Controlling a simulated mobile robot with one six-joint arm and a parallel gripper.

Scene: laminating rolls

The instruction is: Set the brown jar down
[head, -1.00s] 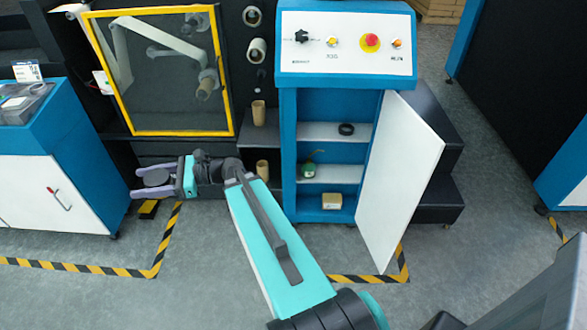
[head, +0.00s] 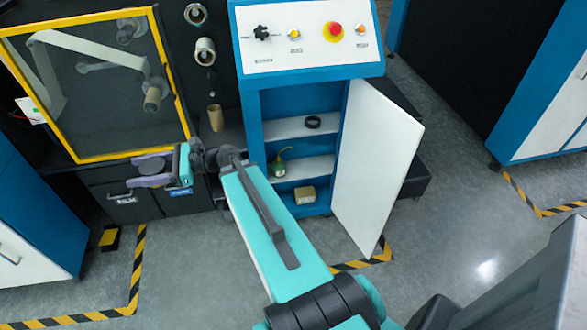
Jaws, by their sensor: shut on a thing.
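My gripper (head: 149,168) is at the left in the head view, with its two purple-grey fingers pointing left. It is shut on a round, dark grey-brown thing, which I take for the brown jar (head: 151,165). I see it mostly from above as a dark disc between the fingers. Its sides and underside are largely hidden. The gripper and jar appear in front of the dark machine, below the yellow-framed window; I cannot tell their height or whether the jar touches anything.
A blue cabinet (head: 254,135) stands open, its white door (head: 380,165) swung right. Its shelves hold a black ring (head: 313,122), a green can (head: 278,168) and a yellowish block (head: 305,195). A cardboard tube (head: 216,118) stands left of it. Striped floor tape (head: 136,275) marks the front.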

